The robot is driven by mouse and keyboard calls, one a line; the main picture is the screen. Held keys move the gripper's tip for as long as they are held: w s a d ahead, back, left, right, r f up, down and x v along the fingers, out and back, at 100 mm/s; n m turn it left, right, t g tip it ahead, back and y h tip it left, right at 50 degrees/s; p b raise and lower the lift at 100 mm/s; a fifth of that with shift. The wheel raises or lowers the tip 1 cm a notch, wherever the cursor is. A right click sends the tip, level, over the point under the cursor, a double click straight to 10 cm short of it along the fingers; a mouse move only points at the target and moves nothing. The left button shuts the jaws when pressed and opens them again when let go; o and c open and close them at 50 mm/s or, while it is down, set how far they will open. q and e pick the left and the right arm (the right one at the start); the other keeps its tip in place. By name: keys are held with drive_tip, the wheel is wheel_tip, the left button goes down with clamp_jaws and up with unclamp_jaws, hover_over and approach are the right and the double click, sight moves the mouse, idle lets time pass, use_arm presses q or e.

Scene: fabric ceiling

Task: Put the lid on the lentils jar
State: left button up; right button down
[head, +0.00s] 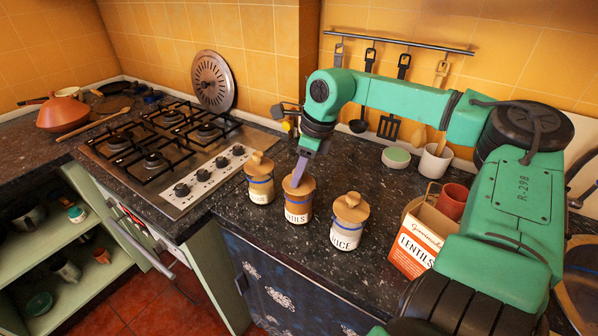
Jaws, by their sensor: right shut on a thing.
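The lentils jar (298,210), pale with a dark band and a label ending in "TILS", stands upright between two similar jars on the dark counter. A brown wooden lid (299,186) is at the top of this jar, over its mouth. My right gripper (298,172) comes down from above and is shut on the lid; its fingers partly hide the lid's knob. I cannot tell whether the lid is fully seated. My left gripper is not in view.
A lidded jar (260,188) stands to the left and the lidded rice jar (348,232) to the right, both close by. A lentils box (415,242) and a red mug (453,201) stand further right. The gas hob (190,195) is on the left.

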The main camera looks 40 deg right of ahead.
unclamp_jaws()
idle(0.4)
drive_tip(key=shift+r, duration=0.1)
drive_tip(key=shift+r+p, duration=2.4)
drive_tip(key=shift+r, duration=1.1)
drive_tip(key=shift+f, duration=0.1)
